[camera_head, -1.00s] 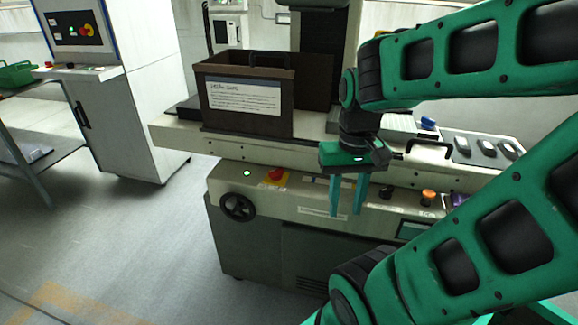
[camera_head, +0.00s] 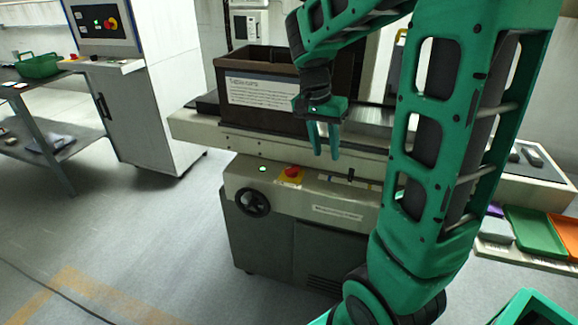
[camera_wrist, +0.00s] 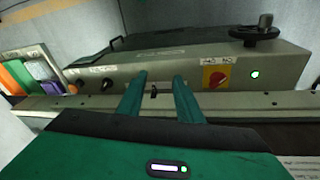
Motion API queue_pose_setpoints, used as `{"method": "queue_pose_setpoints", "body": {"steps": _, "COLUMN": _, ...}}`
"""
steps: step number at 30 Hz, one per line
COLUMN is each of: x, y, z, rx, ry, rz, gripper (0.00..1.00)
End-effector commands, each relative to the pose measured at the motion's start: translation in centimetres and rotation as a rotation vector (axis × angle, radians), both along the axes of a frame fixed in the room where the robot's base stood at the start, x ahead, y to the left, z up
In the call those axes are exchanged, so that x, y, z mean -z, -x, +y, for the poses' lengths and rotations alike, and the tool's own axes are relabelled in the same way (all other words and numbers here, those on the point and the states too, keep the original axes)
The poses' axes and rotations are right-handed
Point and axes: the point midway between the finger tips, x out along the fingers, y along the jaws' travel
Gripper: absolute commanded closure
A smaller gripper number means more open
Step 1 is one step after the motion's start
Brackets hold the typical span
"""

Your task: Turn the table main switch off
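A red rotary knob on a yellow plate (camera_head: 291,174) sits on the front of the grey machine table. It also shows in the wrist view (camera_wrist: 216,77), with small labels above it that I cannot read. A lit green lamp (camera_head: 262,169) is beside it. My gripper (camera_head: 327,156) points down, open and empty, above and to the right of the red knob, apart from it. In the wrist view the two fingers (camera_wrist: 160,76) stand apart with a small black toggle (camera_wrist: 153,90) seen between them. Which of these is the table main switch is not written legibly.
A dark labelled box (camera_head: 262,95) stands on the machine table behind my gripper. A black handwheel (camera_head: 253,202) sticks out below the lamp. Another cabinet (camera_head: 160,110) at left has its own red knob (camera_head: 111,24). The floor in front is clear.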

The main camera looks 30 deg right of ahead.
Motion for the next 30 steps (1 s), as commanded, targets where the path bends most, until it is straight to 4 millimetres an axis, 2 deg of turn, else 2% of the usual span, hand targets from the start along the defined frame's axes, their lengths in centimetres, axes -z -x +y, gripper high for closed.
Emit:
{"method": "queue_pose_setpoints", "body": {"steps": 1, "x": 0.6, "y": -2.5, "z": 0.2, "rx": 0.049, "ry": 0.025, "rz": -0.006, "gripper": 0.67}}
{"method": "queue_pose_setpoints", "body": {"steps": 6, "x": 2.5, "y": -9.5, "z": 1.1, "rx": 0.237, "ry": 0.107, "rz": -0.062, "gripper": 0.67}}
{"method": "queue_pose_setpoints", "body": {"steps": 9, "x": 3.8, "y": -12.8, "z": 1.9, "rx": 0.328, "ry": 0.143, "rz": -0.097, "gripper": 0.67}}
{"method": "queue_pose_setpoints", "body": {"steps": 12, "x": 4.9, "y": -15.2, "z": 2.6, "rx": 0.4, "ry": 0.169, "rz": -0.126, "gripper": 0.67}}
{"method": "queue_pose_setpoints", "body": {"steps": 15, "x": 5.6, "y": -16.7, "z": 3.1, "rx": 0.444, "ry": 0.185, "rz": -0.149, "gripper": 0.67}}
{"method": "queue_pose_setpoints", "body": {"steps": 18, "x": 6.1, "y": -17.3, "z": 3.3, "rx": 0.469, "ry": 0.193, "rz": -0.16, "gripper": 0.67}}
{"method": "queue_pose_setpoints", "body": {"steps": 23, "x": 7.4, "y": -17.4, "z": 2.9, "rx": 0.477, "ry": 0.195, "rz": -0.16, "gripper": 0.67}}
{"method": "queue_pose_setpoints", "body": {"steps": 30, "x": 11.2, "y": -17.1, "z": 1.3, "rx": 0.476, "ry": 0.194, "rz": -0.159, "gripper": 0.67}}
